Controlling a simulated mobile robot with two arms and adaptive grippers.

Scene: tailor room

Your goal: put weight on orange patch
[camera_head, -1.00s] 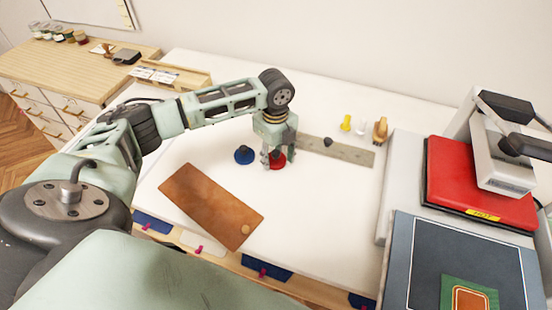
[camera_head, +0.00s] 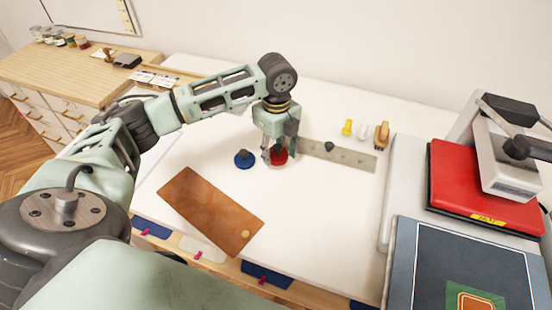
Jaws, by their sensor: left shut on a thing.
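My left gripper (camera_head: 277,157) points down over the white table and is shut on the red weight (camera_head: 279,158), a round disc with a dark knob. The fingers partly hide the weight, and it seems to sit at table height. A blue weight (camera_head: 243,161) with a dark knob stands just to its left. An orange-brown leather piece (camera_head: 200,205) lies in front, with a small tan disc (camera_head: 245,234) near its lower right corner. A green square with an orange-outlined patch (camera_head: 478,303) shows at the lower right edge. My right gripper is out of view.
A metal ruler (camera_head: 355,160) with a dark knob (camera_head: 329,147) lies right of the gripper. Small yellow, white and wooden-handled tools stand behind it. A heat press with a red pad (camera_head: 475,185) fills the right side. The table (camera_head: 320,205) is clear right of the leather.

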